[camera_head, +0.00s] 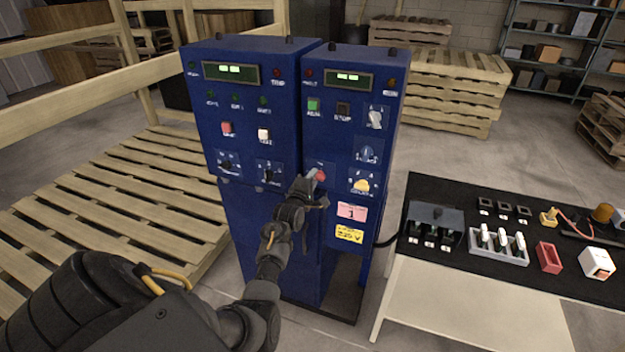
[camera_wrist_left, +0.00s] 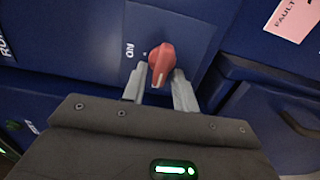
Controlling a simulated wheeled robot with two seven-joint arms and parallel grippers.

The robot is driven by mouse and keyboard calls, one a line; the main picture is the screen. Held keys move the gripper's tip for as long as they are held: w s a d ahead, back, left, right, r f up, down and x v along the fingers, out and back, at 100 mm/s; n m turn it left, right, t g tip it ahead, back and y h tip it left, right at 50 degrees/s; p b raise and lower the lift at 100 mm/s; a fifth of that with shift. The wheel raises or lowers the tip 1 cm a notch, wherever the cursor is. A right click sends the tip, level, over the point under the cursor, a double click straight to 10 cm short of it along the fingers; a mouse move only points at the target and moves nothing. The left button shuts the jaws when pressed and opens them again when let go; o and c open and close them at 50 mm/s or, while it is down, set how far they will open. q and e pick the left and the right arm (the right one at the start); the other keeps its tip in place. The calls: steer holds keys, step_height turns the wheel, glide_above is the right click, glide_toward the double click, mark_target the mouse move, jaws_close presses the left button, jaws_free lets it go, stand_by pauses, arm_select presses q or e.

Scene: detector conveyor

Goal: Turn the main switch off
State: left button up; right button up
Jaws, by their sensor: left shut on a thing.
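The main switch is a red rotary knob (camera_head: 320,175) low on the right-hand blue cabinet (camera_head: 362,120). In the left wrist view the red knob (camera_wrist_left: 162,60) sits on a blue plate with the word ON beside it. My left gripper (camera_head: 313,184) is at the knob. In the left wrist view the two grey fingers of my left gripper (camera_wrist_left: 160,80) stand on either side of the knob's lower part, shut on it. The gripper hides part of the switch plate in the head view. My right gripper is not in view.
A second blue cabinet (camera_head: 245,145) stands directly left. Wooden pallets (camera_head: 120,205) lie at the left.

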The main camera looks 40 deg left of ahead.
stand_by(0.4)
arm_select(q)
steer(key=o, duration=0.6)
steer(key=b+v, duration=0.2)
steer(key=v, duration=0.8)
steer(key=shift+s+d, duration=0.25)
steer(key=shift+s, duration=0.05)
